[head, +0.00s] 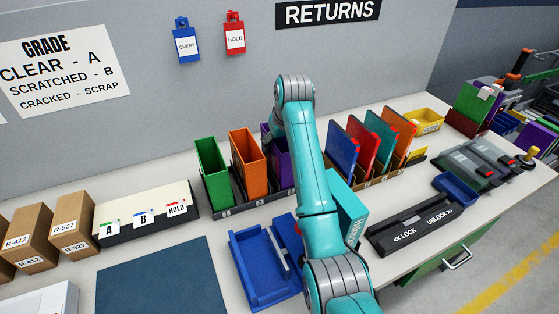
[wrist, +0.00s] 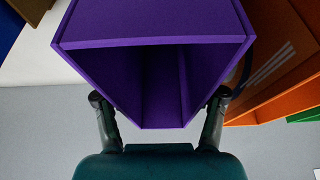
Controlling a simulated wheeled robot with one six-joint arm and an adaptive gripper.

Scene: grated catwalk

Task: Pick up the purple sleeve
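The purple sleeve (head: 283,166) stands upright in the rack at the back of the bench, right of an orange sleeve and partly hidden behind my arm. In the wrist view the purple sleeve (wrist: 150,42) is large and close, and I see into its open hollow. My gripper (wrist: 158,96) has its fingers spread wide, one on each side of the sleeve's narrowing outline. The fingertips look close to its edges; I cannot tell whether they touch. My gripper is hidden behind my arm in the head view.
The orange sleeve (head: 248,161) and green sleeve (head: 213,170) stand left in the same rack (head: 262,209). Several coloured panels stand in a second rack to the right. A blue tray (head: 250,268) and a black lock bar (head: 415,228) lie in front. The wall is close behind.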

